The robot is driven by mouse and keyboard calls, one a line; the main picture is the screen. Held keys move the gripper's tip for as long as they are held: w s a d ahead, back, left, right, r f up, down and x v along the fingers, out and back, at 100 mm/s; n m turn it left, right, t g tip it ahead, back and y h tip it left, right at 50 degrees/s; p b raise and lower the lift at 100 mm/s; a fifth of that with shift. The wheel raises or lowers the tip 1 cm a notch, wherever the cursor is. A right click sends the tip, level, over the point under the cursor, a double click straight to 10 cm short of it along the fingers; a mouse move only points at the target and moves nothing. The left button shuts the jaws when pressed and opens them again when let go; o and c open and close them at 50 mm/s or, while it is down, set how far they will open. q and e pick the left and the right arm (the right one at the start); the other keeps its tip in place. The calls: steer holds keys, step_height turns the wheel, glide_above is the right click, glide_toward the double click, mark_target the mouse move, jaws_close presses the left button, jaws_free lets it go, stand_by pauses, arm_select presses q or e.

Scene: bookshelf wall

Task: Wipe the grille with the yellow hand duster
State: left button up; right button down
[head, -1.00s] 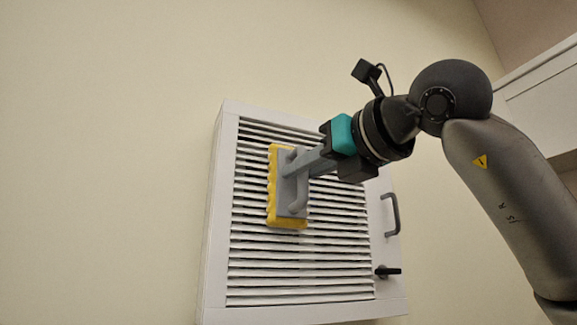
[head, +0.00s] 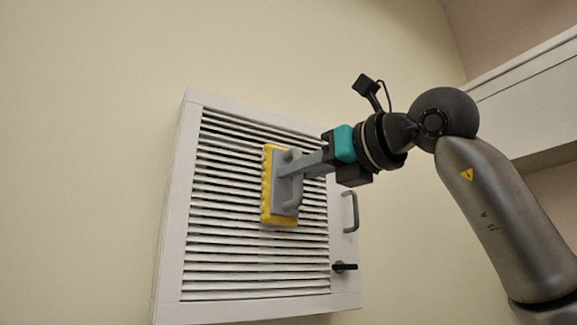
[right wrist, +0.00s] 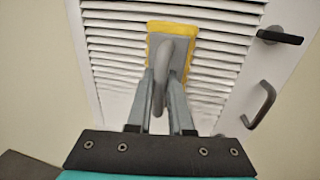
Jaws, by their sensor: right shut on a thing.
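The grille (head: 225,215) is a white slatted panel in a white frame on the wall, seen tilted in the head view; its slats also show in the right wrist view (right wrist: 115,50). The yellow hand duster (head: 267,190) has a yellow pad on a grey back with a grey loop handle. Its pad lies upright over the right-middle slats and appears to touch them. It also shows in the right wrist view (right wrist: 172,27). My right gripper (head: 292,168) is shut on the duster's handle, its fingers on either side. The pad hides the slats behind it. My left gripper is not in view.
A grey pull handle (head: 350,212) and a black latch lever (head: 345,267) stick out from the frame's right side, below and right of the duster. A white ledge or cabinet (head: 525,100) is at the upper right. The wall left of the grille is bare.

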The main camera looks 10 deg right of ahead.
mark_target(300, 153)
steer(key=shift+d+r+p, duration=0.1)
steer(key=shift+r+p, duration=1.3)
steer(key=shift+r, duration=0.1)
steer(key=s+a, duration=0.1)
steer(key=a, duration=0.3)
steer(key=s+a+b, duration=0.1)
steer(key=a, duration=0.3)
steer(key=s+a+b, duration=0.1)
steer(key=s+a, duration=0.1)
steer(key=a, duration=0.2)
steer(key=shift+a, duration=0.35)
stand_by(0.4)
steer(key=a+b+v, duration=0.1)
steer(key=b+v, duration=0.1)
steer(key=v, duration=0.4)
steer(key=shift+s+b, duration=0.3)
steer(key=shift+b, duration=0.1)
